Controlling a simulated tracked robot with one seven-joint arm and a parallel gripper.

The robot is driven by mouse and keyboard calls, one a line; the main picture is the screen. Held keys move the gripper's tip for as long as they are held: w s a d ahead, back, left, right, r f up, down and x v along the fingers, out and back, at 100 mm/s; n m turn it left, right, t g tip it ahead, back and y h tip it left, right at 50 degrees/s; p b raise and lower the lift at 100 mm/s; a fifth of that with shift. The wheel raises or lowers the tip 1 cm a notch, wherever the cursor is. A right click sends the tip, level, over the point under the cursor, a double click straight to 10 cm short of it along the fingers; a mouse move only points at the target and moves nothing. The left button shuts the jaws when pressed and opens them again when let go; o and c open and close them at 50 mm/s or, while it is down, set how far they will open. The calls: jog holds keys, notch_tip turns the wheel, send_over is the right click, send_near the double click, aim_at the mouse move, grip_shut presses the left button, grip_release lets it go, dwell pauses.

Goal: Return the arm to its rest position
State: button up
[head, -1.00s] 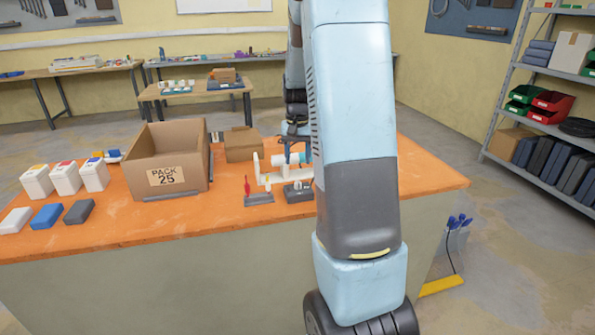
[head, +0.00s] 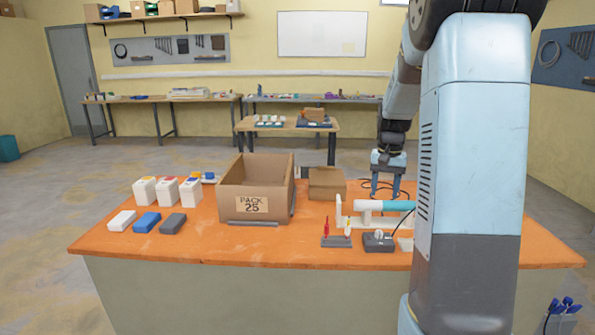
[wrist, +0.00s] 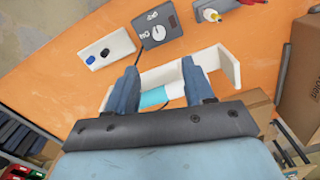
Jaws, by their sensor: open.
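My arm crosses the right side of the head view and hides part of the orange bench (head: 230,249). My gripper (head: 384,193) hangs above the back right of the bench, behind a white stand (head: 350,221) with a cyan and white cylinder (head: 388,206). In the wrist view my gripper (wrist: 163,85) has its two blue fingers apart. The white stand (wrist: 229,67) and the cyan cylinder (wrist: 154,97) show beyond and between the fingers. I cannot tell whether the fingers touch the cylinder.
An open carton marked PACK 25 (head: 249,207) stands mid-bench, with a smaller box (head: 327,184) beside it. White bottles (head: 167,191) and small blocks (head: 146,222) are on the left. A dark dial box (head: 379,242) and a tool holder (head: 336,241) are in front of the stand.

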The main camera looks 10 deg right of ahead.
jog(key=s+a+r+n+t, duration=0.2)
jog(key=s+a+r, duration=0.1)
jog(key=s+a, duration=0.3)
jog(key=s+a+r+n+t, duration=0.1)
jog(key=s+a+r+n, duration=0.1)
jog(key=s+a+r, duration=0.2)
jog(key=s+a+r+n+t, duration=0.2)
jog(key=s+a+r, duration=0.2)
jog(key=s+a, duration=0.5)
jog(key=s, duration=0.7)
jog(key=shift+s+a+t, duration=0.2)
jog(key=shift+s+t, duration=0.05)
jog(key=shift+t, duration=0.05)
